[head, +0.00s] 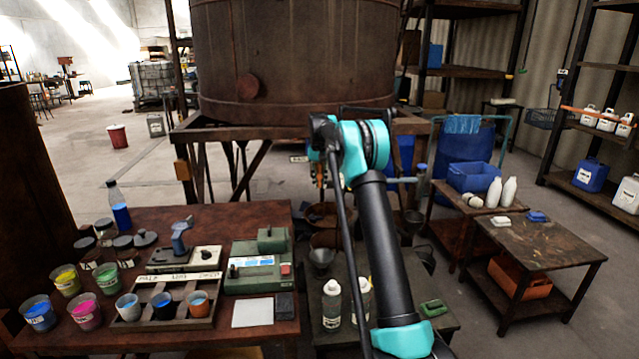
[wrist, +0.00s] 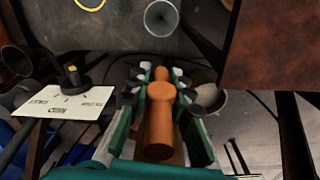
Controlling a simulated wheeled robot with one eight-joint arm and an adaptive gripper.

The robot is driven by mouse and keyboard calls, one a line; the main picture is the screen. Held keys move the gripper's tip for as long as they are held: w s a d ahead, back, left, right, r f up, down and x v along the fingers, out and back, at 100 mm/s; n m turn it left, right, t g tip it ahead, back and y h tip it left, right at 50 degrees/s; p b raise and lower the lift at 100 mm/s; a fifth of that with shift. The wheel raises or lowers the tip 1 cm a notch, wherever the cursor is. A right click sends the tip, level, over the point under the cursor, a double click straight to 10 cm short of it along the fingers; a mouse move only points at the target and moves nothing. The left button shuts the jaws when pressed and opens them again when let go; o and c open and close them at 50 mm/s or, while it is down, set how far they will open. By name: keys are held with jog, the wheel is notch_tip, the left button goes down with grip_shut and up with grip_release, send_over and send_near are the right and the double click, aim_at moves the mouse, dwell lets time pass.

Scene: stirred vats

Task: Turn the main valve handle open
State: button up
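In the wrist view, an orange-brown rounded handle (wrist: 159,130) lies lengthwise between the fingers of my gripper (wrist: 160,78). It looks like the main valve handle, though the valve body is hidden. The green fingers with dark pads stand on both sides of it with small gaps, so the gripper looks open around it. To the left is a white lettered plate (wrist: 85,104) with a dark yellow-tipped knob (wrist: 73,76); the lettering is too small to read surely. In the head view, my arm hides the gripper and most of the valve area below the large vat (head: 300,60).
A red-brown bench (head: 150,225) with paint pots and instruments stands at left. A low table (head: 330,345) with white bottles (head: 332,305) is in front. A metal funnel (wrist: 161,17) and a grey cup (wrist: 208,100) are close to the gripper. Side tables (head: 545,245) stand at right.

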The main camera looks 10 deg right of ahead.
jog(key=shift+o, duration=1.3)
jog(key=shift+r, duration=0.1)
notch_tip(320, 180, up, 11)
jog(key=shift+s+a+f, duration=0.1)
jog(key=shift+f, duration=0.05)
jog(key=shift+r, duration=0.6)
jog(key=shift+s, duration=0.1)
